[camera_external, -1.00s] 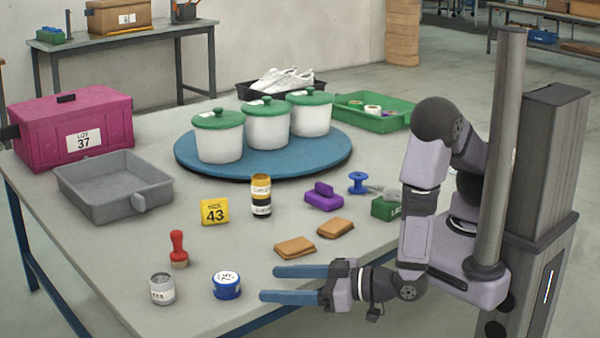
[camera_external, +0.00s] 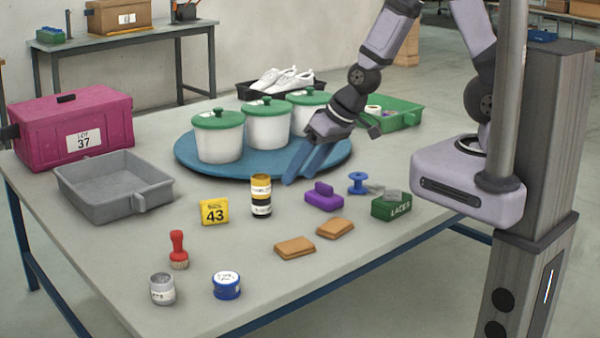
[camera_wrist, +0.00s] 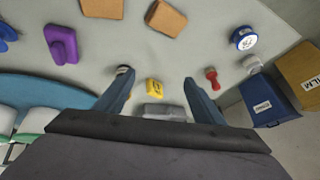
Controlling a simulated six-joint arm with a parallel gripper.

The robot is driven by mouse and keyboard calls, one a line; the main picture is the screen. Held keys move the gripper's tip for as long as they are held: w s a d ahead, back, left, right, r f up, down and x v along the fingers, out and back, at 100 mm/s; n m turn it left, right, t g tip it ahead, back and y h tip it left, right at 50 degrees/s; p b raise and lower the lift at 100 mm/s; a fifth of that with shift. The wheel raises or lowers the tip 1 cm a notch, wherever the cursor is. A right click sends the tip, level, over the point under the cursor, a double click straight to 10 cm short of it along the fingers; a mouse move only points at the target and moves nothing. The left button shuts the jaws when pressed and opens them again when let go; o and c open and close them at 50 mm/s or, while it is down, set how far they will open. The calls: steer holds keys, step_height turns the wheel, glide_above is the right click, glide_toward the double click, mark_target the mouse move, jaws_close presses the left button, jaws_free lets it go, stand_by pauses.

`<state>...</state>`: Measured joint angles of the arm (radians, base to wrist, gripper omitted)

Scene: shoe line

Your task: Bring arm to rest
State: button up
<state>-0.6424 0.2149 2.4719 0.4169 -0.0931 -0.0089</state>
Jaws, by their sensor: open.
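My gripper (camera_external: 304,163) is open and empty, with its two blue fingers angled down over the front right of the blue round board (camera_external: 262,171). In the wrist view my gripper (camera_wrist: 158,92) shows two spread fingers with nothing held between them. Three white pots with green lids stand on the board; the rightmost pot (camera_external: 303,121) is partly hidden by my wrist. A dark bottle with a yellow cap (camera_external: 261,196) stands upright in front of the board, a little left of my fingertips.
A purple block (camera_external: 323,198), a blue spool (camera_external: 357,183) and a green laces box (camera_external: 391,207) are right of centre. The front right tabletop is clear.

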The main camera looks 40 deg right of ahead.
steer(key=s+d+r+m+g+h+p, duration=0.1)
steer(key=s+d+r+p, duration=0.2)
steer(key=d, duration=0.4)
steer(key=s+d+r+g+h+p, duration=0.1)
steer(key=s+d+r+g+p, duration=0.1)
steer(key=d+r, duration=0.4)
steer(key=s+d+r+m+g+h+p, duration=0.1)
steer(key=s+d+r+p, duration=0.3)
steer(key=d, duration=0.5)
steer(key=shift+s+d+r+m+g, duration=0.3)
steer(key=shift+s+d+r+g, duration=0.1)
steer(key=shift+s+r+g, duration=0.15)
